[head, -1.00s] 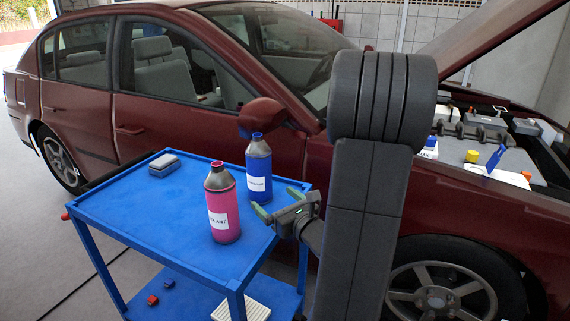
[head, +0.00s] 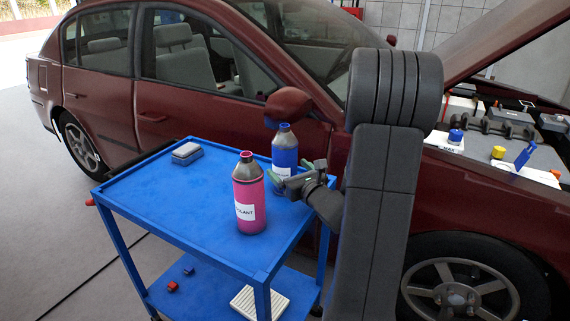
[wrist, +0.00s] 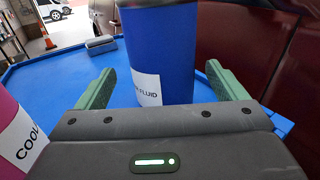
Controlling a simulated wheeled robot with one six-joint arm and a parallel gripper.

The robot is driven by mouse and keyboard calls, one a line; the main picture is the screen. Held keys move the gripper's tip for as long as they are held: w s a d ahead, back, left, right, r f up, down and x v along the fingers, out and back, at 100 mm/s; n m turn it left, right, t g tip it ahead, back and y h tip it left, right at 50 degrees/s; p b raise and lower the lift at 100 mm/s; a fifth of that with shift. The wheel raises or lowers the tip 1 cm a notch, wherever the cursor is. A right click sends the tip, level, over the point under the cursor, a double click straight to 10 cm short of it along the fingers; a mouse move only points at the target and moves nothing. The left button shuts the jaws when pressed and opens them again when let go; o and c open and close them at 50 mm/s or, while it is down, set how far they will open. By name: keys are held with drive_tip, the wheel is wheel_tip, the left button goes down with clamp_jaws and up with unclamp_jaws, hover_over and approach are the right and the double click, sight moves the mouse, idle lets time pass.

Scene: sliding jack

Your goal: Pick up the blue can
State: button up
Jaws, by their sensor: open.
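The blue can (head: 285,150) stands upright on the blue cart top, with a white label and a dark grey shoulder. In the wrist view the blue can (wrist: 160,55) stands between the two green fingers, toward their tips, with its top out of frame. My gripper (head: 293,175) is open at the can's near right side, low on its body. In the wrist view there are gaps between the can and both fingers of my gripper (wrist: 163,85). The pink coolant can (head: 249,195) stands upright in front and to the left.
The blue cart (head: 180,215) has a raised rim. A grey block (head: 187,152) lies at its far left corner. The dark red car (head: 200,110) stands close behind the cart, its mirror (head: 288,103) near the blue can. The cart's left half is mostly clear.

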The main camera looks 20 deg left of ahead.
sight(285, 151)
drive_tip(key=x, duration=0.4)
drive_tip(key=shift+d+r, duration=0.1)
drive_tip(key=shift+d, duration=0.05)
drive_tip(key=shift+r, duration=0.1)
drive_tip(key=c, duration=1.5)
drive_tip(key=shift+r, duration=0.9)
wheel_tip(285, 151, up, 2)
drive_tip(key=shift+r+p, duration=0.1)
drive_tip(key=shift+p, duration=0.35)
drive_tip(key=v, duration=1.8)
drive_tip(key=shift+f, duration=0.3)
